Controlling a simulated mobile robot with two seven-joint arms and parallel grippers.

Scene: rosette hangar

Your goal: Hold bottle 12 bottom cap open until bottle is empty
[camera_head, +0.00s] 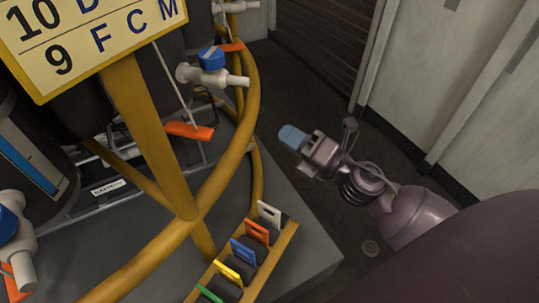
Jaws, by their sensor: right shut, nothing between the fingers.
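My right gripper (292,138) is in the middle of the camera_head view, with its blue fingertips together and nothing between them. It is in free air to the right of the yellow rail and touches nothing. Dark grey bottles (30,165) stand in the rack at the left, partly cut off and partly behind the sign. No number 12 shows, and I cannot tell which bottle is bottle 12. No bottom cap can be made out clearly. My left gripper is not in view.
A yellow curved rail (245,145) rings the rack. A numbered sign (85,40) is at top left. White valves with blue handles (212,65) and orange levers (188,130) stick out. Coloured tags (257,232) stand in a holder. Dark floor is free at centre right, before pale wall panels (440,75).

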